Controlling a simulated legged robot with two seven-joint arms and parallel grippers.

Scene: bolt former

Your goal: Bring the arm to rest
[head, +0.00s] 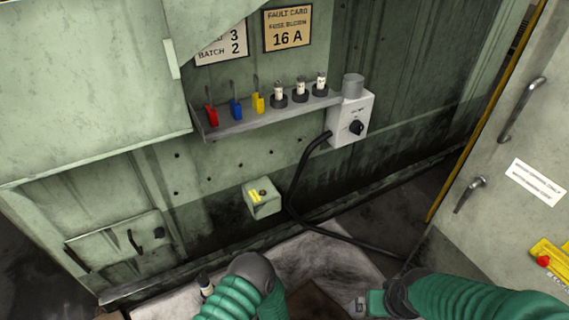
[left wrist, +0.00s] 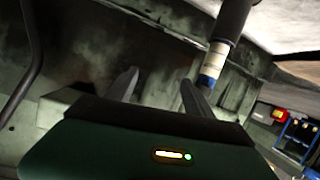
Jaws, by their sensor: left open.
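My left arm (head: 240,288) reaches in at the bottom of the head view, and its gripper is hidden there. In the left wrist view my left gripper (left wrist: 160,80) has its two fingers apart with nothing between them. A fuse (left wrist: 216,60) with a dark body and a cream and blue band shows just beyond the right-hand finger; whether they touch is unclear. A similar fuse (head: 205,284) stands beside my left arm in the head view. My right gripper (head: 363,304) is low at the bottom right, its fingers mostly cut off.
A shelf (head: 235,126) on the green machine holds red, blue and yellow tagged items and several dark-based fuses. A grey box (head: 351,118) with a black knob has a thick cable (head: 300,180). A small box (head: 263,198) sits below. A handled door (head: 510,140) stands at right.

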